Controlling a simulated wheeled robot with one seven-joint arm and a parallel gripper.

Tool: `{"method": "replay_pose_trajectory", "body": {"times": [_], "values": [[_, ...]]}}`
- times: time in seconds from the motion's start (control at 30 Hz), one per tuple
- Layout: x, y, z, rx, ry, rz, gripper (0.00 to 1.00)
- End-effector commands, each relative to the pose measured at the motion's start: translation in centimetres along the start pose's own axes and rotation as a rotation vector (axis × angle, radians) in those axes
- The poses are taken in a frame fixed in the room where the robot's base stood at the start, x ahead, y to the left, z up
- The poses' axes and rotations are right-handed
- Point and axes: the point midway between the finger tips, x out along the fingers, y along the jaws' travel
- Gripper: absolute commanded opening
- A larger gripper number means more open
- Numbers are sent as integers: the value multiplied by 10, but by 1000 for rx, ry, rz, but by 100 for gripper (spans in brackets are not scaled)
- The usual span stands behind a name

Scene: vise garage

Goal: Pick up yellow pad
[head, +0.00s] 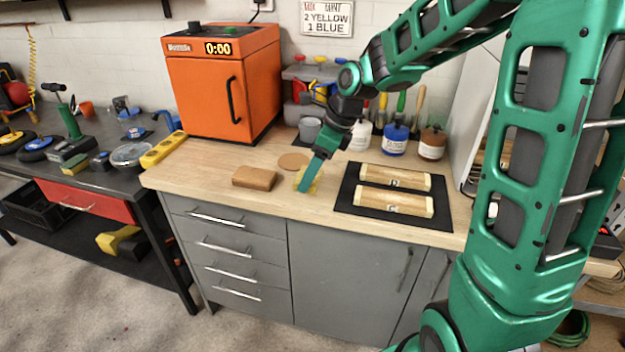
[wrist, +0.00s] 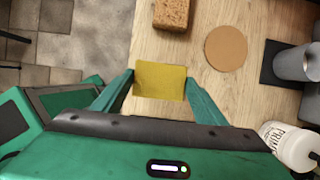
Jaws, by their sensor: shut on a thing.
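The yellow pad (wrist: 160,80) is a flat yellow piece between the two fingers of my gripper (wrist: 158,88) in the wrist view. My gripper is shut on it, with a finger at each side edge. In the head view the gripper (head: 307,182) points down at the front part of the wooden worktop, and part of the yellow pad (head: 312,187) shows beside the green finger. The finger hides the rest of it. I cannot tell whether the pad touches the worktop.
A brown sponge-like block (head: 255,178) and a round tan disc (head: 293,161) lie close by on the worktop (head: 215,165). A black mat (head: 345,190) with two wooden pieces is to the right. An orange oven (head: 205,95) and several bottles stand behind.

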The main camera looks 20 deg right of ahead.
Motion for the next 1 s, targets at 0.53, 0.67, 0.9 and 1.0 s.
{"method": "replay_pose_trajectory", "body": {"times": [0.53,0.67,0.9,1.0], "values": [[-44,84,75,-3,-1,-2,44],[-48,94,83,-1,0,-1,44],[-50,99,88,0,0,-2,44],[-50,99,87,0,0,-1,44]]}}
